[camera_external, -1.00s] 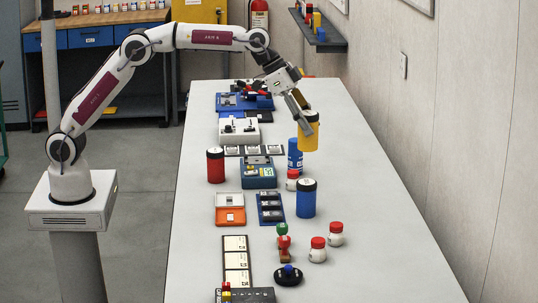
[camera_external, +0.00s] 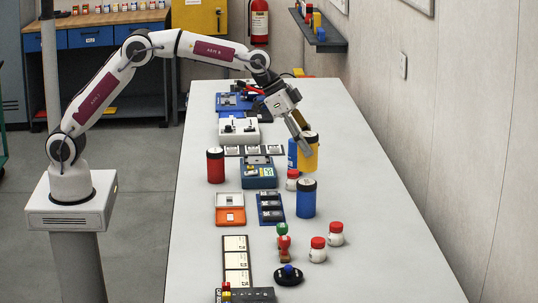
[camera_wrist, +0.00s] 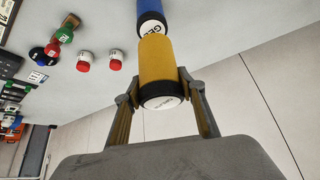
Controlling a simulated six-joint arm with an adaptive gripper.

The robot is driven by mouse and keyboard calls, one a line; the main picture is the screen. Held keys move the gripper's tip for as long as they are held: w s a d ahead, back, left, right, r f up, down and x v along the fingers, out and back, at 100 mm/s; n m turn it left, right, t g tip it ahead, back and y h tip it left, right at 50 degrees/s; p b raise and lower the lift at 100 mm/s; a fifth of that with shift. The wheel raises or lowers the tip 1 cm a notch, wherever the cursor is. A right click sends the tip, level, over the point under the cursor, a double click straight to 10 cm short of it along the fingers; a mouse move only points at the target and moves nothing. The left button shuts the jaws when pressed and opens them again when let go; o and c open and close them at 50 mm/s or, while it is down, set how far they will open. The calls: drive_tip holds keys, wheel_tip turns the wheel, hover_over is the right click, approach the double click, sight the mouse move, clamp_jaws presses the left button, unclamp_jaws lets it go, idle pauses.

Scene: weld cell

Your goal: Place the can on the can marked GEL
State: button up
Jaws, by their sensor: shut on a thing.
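My gripper (camera_external: 306,142) is shut on a yellow can (camera_external: 309,155) with a dark-rimmed lid. In the wrist view my gripper (camera_wrist: 163,110) has a finger at each side of the upright yellow can (camera_wrist: 156,65). Beyond it is a blue can (camera_wrist: 150,8) whose lid lettering starts with "GE"; the rest is hidden. In the external view one blue can (camera_external: 306,200) stands in front of the yellow can. Another blue can (camera_external: 292,153) is just left of it, partly covered. Which one bears the letters is unclear there. The yellow can's height above the table is hard to tell.
A small red-lidded jar (camera_external: 292,180) stands close to the cans. A red can (camera_external: 215,165) stands to the left. Two red-lidded jars (camera_external: 318,250) and a red stamp (camera_external: 283,242) are nearer the front. The table's right side (camera_external: 375,220) is clear.

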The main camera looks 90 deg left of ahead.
sight(316, 170)
drive_tip(key=shift+f, duration=1.8)
drive_tip(key=shift+f, duration=0.15)
drive_tip(key=o, duration=1.4)
drive_tip(key=shift+s+r, duration=0.1)
drive_tip(key=shift+r, duration=0.25)
drive_tip(key=shift+v, duration=5.75)
